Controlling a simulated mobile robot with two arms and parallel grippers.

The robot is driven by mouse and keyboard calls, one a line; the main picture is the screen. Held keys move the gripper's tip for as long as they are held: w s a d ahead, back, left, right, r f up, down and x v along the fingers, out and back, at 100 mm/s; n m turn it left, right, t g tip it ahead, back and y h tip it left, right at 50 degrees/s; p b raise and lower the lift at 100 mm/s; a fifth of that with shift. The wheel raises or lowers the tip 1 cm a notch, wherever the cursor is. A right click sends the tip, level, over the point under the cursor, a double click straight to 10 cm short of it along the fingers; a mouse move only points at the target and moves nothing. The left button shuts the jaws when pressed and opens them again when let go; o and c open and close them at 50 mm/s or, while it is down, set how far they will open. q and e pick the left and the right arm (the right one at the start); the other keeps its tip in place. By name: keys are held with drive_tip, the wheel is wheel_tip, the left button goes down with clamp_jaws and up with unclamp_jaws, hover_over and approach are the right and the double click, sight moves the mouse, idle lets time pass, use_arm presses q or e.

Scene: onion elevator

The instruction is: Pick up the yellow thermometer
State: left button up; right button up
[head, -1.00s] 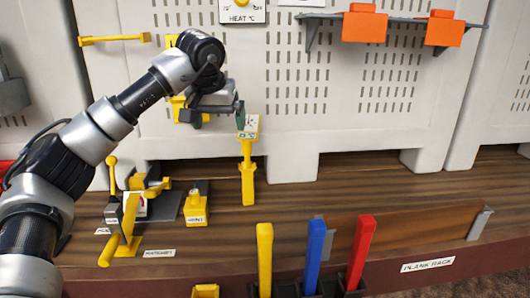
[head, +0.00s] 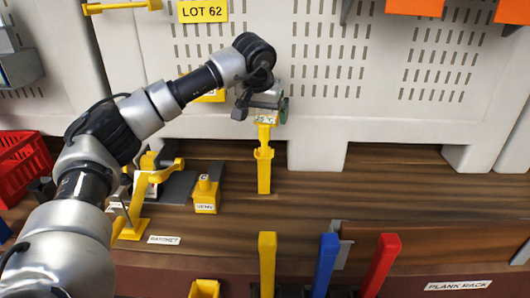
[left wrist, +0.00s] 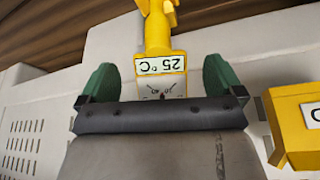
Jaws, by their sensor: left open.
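The yellow thermometer (head: 264,172) stands upright in front of the pale perforated panel, its white dial end at the top. In the left wrist view its yellow head (left wrist: 161,66) carries a "25 °C" label and a dial. My left gripper (head: 264,108) is at that top end in the head view. In the left wrist view the green fingertips of my left gripper (left wrist: 158,82) are apart, one on each side of the dial head, with visible gaps. The dial's lower edge is hidden behind the gripper body. My right gripper is not in view.
A yellow labelled block (head: 206,195) and a yellow lever fixture (head: 133,225) stand left on the wooden bench (head: 330,195). Yellow (head: 267,262), blue (head: 325,262) and red (head: 381,262) upright bars stand in front. Another yellow labelled part (left wrist: 297,125) is close beside the gripper.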

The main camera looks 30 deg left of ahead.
sight(265, 121)
use_arm(q)
drive_tip(key=shift+p+x, duration=0.3)
drive_tip(key=shift+x, duration=0.8)
drive_tip(key=shift+f, duration=0.4)
drive_tip(key=shift+w+f, duration=0.1)
drive_tip(key=shift+w, duration=0.05)
drive_tip(key=shift+c, duration=1.3)
drive_tip(key=c, duration=1)
drive_tip(key=shift+c, duration=0.6)
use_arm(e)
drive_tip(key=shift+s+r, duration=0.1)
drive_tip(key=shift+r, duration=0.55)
